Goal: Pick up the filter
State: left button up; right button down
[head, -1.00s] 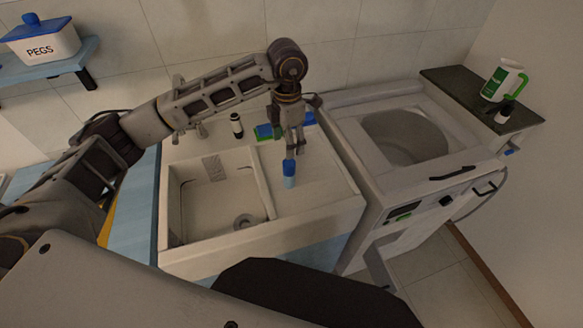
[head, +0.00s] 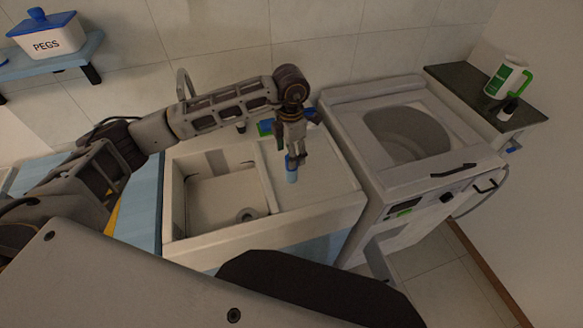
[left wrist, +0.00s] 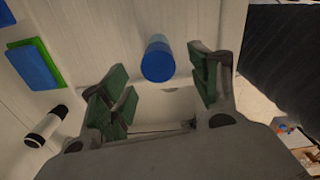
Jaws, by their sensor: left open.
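A small cylinder with a blue top and paler blue lower part (head: 292,175) stands on the drainboard right of the sink basin; it may be the filter. My left gripper (head: 294,156) points down over it, and the fingers hide part of its top. In the left wrist view, the blue cylinder (left wrist: 157,60) lies between the green-padded open fingers (left wrist: 158,72), near their tips. My right gripper is not in view.
The sink basin (head: 225,195) is at left, a top-loading washer (head: 400,190) at right.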

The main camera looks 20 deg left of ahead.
pick_arm(q)
jog(key=shift+f, duration=1.1)
jog(key=shift+w+d+f+p, duration=0.1)
jog(key=shift+f+p, duration=0.45)
jog(key=shift+f, duration=0.35)
jog(key=shift+w+f+p, duration=0.1)
jog(key=shift+f+p, duration=0.3)
jog(key=shift+f, duration=1.3)
jog(key=c, duration=1.2)
jog(key=shift+r, duration=0.15)
